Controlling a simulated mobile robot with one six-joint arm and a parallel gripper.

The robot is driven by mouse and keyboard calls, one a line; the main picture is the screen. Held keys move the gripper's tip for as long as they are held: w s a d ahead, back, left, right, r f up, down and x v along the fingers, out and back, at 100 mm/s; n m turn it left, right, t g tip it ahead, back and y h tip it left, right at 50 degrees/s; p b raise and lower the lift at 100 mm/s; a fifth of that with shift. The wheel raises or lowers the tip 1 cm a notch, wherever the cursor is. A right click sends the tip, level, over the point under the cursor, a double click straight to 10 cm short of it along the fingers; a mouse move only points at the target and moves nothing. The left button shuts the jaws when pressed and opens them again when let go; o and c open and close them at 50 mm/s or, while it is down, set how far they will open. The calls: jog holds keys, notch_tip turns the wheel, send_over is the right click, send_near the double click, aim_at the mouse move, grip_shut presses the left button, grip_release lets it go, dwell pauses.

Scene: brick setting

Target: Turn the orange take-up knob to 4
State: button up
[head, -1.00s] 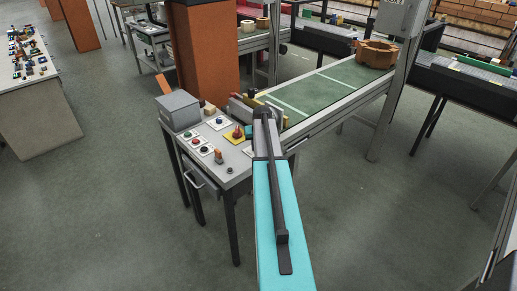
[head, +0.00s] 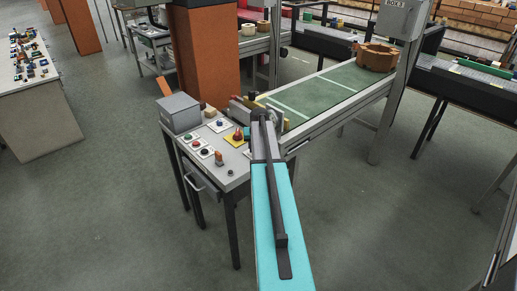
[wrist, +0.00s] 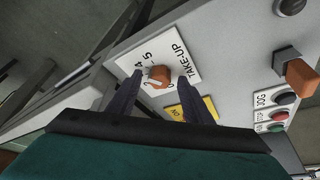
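In the wrist view the orange take-up knob (wrist: 159,74) sits on a white plate (wrist: 181,58) lettered TAKE-UP, with several numbers, 4 and 5 among them, along its edge. A pale mark shows on the knob's near side; which number it points to is not clear. My gripper (wrist: 160,80) is open, with its dark fingers apart on either side of the knob. A gap shows at each side, and I cannot tell how deep the fingertips reach. In the head view my arm and gripper hide the knob.
The control table (head: 213,176) also carries a second orange handle (head: 219,158), a red knob on a yellow plate (head: 238,133), push buttons (head: 195,144) and a grey box (head: 178,112). A green conveyor (head: 325,92) runs behind, beside a post (head: 393,90).

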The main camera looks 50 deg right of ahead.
jog(key=shift+r, duration=0.1)
jog(key=b+v, duration=0.3)
jog(key=v, duration=1)
jog(key=shift+r, duration=0.3)
dwell(0.8)
